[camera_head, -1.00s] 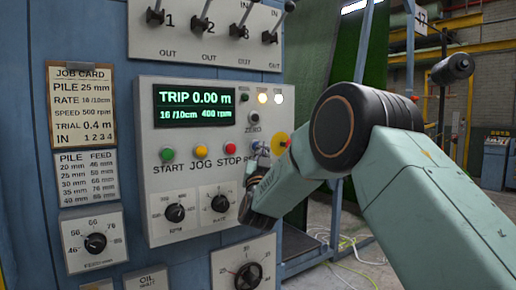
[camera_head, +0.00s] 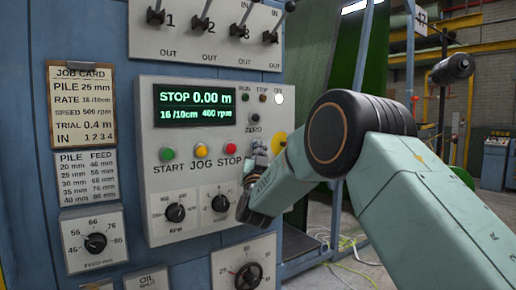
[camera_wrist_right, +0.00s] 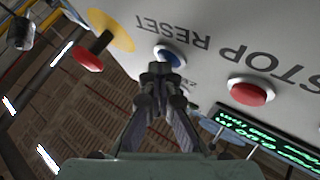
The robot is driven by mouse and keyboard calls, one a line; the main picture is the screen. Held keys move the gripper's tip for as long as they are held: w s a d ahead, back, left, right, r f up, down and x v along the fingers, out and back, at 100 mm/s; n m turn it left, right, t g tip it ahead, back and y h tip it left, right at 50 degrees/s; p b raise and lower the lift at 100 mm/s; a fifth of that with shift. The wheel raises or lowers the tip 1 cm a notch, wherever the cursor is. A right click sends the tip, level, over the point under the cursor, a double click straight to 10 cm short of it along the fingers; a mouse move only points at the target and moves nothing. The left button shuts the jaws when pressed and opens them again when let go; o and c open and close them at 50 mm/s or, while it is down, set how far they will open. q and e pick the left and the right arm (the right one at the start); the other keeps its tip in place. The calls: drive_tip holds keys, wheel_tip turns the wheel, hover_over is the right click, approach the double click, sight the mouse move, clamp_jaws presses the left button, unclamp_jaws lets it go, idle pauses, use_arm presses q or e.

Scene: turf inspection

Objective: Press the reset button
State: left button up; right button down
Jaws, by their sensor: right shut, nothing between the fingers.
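The blue reset button (camera_wrist_right: 172,54) sits in a white collar under the RESET label in the right wrist view. In the head view my right wrist and gripper cover it. My right gripper (camera_wrist_right: 160,72) is shut and empty. Its fingertips overlap the button's edge in the wrist view; I cannot tell whether they touch it. In the head view the right gripper (camera_head: 257,152) is at the control panel (camera_head: 190,190), right of the red stop button (camera_head: 231,149). The display (camera_head: 194,105) reads STOP 0.00 m. My left gripper is not in view.
Yellow (camera_head: 201,151) and green (camera_head: 167,154) buttons line up left of the stop button. A red knob on a yellow disc (camera_wrist_right: 110,31) is close beside the reset button. Dials sit below, levers above. Cables lie on the floor at right.

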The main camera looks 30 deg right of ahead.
idle(0.6)
drive_tip(key=shift+s+d+f+b, duration=0.15)
drive_tip(key=shift+s+b, duration=0.15)
drive_tip(key=shift+s, duration=0.6)
drive_tip(key=shift+s, duration=0.1)
drive_tip(key=shift+s+d+b, duration=0.2)
drive_tip(key=shift+s+b, duration=0.2)
drive_tip(key=shift+s, duration=2)
